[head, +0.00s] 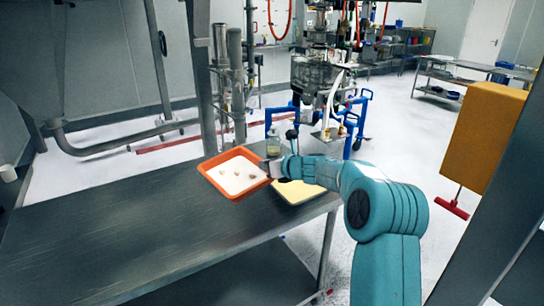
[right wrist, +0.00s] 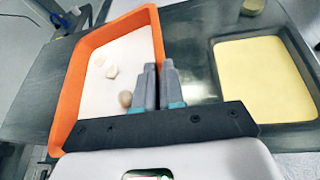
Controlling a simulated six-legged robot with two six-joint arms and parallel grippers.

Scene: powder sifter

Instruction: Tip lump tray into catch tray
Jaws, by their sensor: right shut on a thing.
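The orange lump tray (head: 209,178) has a white floor with several small pale and brownish lumps on it. It is at the far end of the metal table and also shows in the right wrist view (right wrist: 73,90). My right gripper (head: 272,168) is shut on its right rim; the fingers (right wrist: 161,85) hide part of that rim. I cannot tell whether the tray touches the table. A shallow dark-rimmed tray with a pale yellow inside, apparently the catch tray (head: 297,191), lies to the right, partly behind my arm. It shows clearly in the right wrist view (right wrist: 265,80). My left gripper is not in view.
A small jar (head: 273,147) stands behind the trays. The metal table (head: 120,235) is bare at its front left. Steel posts and pipes (head: 225,80) rise behind the table, and a yellow block (head: 484,135) is at the right.

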